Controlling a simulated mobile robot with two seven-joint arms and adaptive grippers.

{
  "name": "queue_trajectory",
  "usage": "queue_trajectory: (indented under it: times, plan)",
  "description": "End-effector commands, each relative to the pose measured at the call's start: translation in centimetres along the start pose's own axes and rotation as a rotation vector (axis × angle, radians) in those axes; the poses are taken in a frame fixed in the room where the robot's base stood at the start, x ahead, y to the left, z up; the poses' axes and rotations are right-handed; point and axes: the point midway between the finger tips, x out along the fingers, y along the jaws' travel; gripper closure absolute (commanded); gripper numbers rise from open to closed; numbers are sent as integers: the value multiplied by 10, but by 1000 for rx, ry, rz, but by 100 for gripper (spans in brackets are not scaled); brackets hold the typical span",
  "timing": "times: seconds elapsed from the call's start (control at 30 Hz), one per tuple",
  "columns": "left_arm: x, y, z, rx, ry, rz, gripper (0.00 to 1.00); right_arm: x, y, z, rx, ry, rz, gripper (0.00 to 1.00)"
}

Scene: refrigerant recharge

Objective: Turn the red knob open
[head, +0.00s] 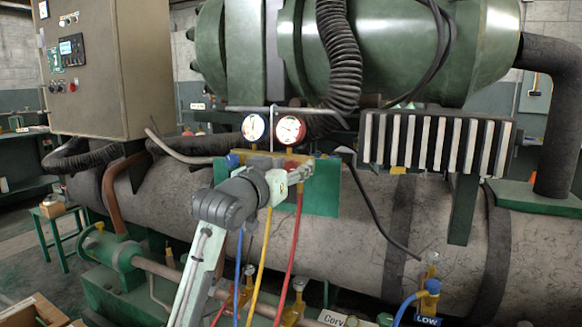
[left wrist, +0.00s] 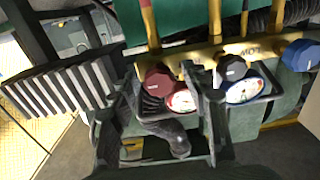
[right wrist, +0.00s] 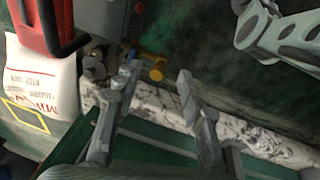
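The gauge manifold hangs in front of the big tank, with a blue-rimmed gauge (head: 254,127) and a red-rimmed gauge (head: 289,130). In the left wrist view it appears upside down, with the dark red knob (left wrist: 160,78), a black knob (left wrist: 231,68) and a blue knob (left wrist: 300,55). My left gripper (left wrist: 163,70) is open, with one finger on each side of the red knob; I cannot tell whether they touch it. In the head view my left gripper (head: 290,174) covers the manifold's right part. My right gripper (right wrist: 160,75) is open and empty, outside the head view.
Blue, yellow and red hoses (head: 292,240) hang below the manifold. A finned grey panel (head: 437,143) stands to its right. A yellow valve with a blue cap (head: 431,287) is at lower right. In the right wrist view a white bag (right wrist: 40,85) is at left.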

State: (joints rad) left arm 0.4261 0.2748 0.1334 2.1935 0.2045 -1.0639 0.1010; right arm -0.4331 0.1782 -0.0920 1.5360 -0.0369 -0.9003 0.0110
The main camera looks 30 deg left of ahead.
Motion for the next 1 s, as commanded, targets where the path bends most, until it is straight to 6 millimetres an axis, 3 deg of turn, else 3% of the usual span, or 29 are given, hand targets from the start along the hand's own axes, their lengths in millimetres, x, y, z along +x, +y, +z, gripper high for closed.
queue_trajectory:
  times: [0.03,0.37,0.67,1.0]
  plan:
    - [0,0,0,0,0,0,60,0,1,-1,-1,1,1,60]
    - [0,0,0,0,-1,0,100,-1,4,0,-4,-2,5,60]
    - [0,0,0,-33,-1,0,100,-1,2,3,-3,-6,3,60]
    - [0,0,0,-247,0,1,100,-1,-6,3,5,-6,-8,60]
